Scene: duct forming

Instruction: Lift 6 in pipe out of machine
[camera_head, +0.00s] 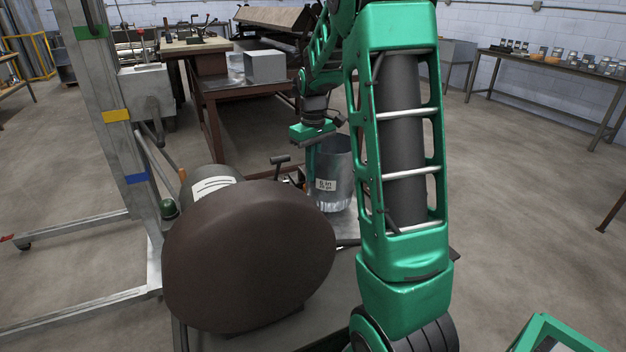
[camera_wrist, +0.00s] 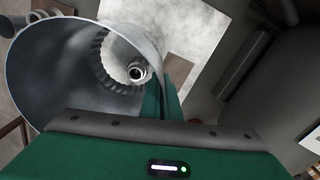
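The pipe (camera_head: 335,172) is a shiny metal cylinder with a white label and a crimped lower end. It stands upright behind the machine's large brown rounded housing (camera_head: 250,255). In the wrist view I look down into the open pipe (camera_wrist: 60,65). Its crimped far end and a round metal part (camera_wrist: 137,72) show inside. My gripper (camera_head: 311,160) comes down from above at the pipe's left side. In the wrist view its green fingers (camera_wrist: 161,98) sit close together on either side of the pipe wall, shut on it. Whether the pipe's lower end touches the machine is unclear.
A small handle (camera_head: 280,161) stands left of the pipe. A table with a grey metal box (camera_head: 265,66) is behind. A grey steel lift frame (camera_head: 110,115) stands at left. A long bench (camera_head: 555,62) with small parts lines the right wall. Open floor lies at right.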

